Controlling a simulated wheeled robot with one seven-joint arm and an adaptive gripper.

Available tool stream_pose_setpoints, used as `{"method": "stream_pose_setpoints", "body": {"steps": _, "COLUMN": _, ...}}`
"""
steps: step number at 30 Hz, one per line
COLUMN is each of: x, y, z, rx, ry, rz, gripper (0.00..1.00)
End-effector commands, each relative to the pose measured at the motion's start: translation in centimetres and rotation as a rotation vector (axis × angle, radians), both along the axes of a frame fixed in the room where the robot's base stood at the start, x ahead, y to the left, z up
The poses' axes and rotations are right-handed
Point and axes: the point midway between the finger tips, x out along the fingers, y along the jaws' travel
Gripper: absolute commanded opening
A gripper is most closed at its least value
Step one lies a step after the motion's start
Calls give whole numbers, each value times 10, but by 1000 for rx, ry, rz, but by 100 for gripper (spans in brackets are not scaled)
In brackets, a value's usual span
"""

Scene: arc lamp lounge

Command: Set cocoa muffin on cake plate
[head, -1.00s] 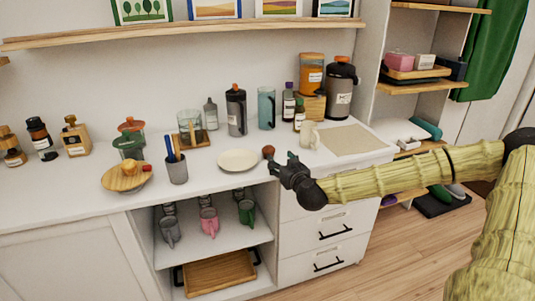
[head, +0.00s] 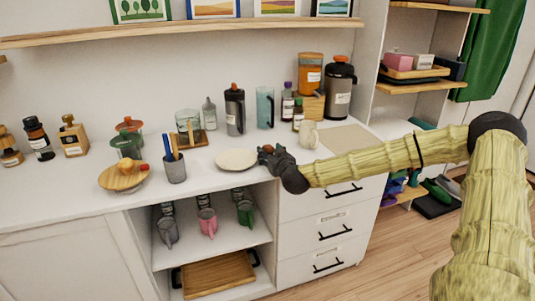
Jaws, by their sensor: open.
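The cocoa muffin (head: 268,148) is a small brown-red thing on the white counter, just right of a round white plate. It is partly hidden by my gripper (head: 267,155). My gripper is open, with its fingers at the muffin; I cannot tell whether they touch it. The white plate (head: 236,159), which looks like the cake plate, lies empty near the counter's front edge, left of my gripper.
A cup of pens (head: 174,167) stands left of the plate. A beige mat (head: 347,139) is bare.

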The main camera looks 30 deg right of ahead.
Motion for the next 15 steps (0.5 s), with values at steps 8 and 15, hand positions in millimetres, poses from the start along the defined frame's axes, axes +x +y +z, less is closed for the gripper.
{"method": "stream_pose_setpoints", "body": {"steps": 8, "x": 15, "y": -3, "z": -2, "rx": 0, "ry": 0, "rz": 0, "gripper": 54}}
{"method": "stream_pose_setpoints", "body": {"steps": 15, "x": 15, "y": -4, "z": -2, "rx": 0, "ry": 0, "rz": 0, "gripper": 47}}
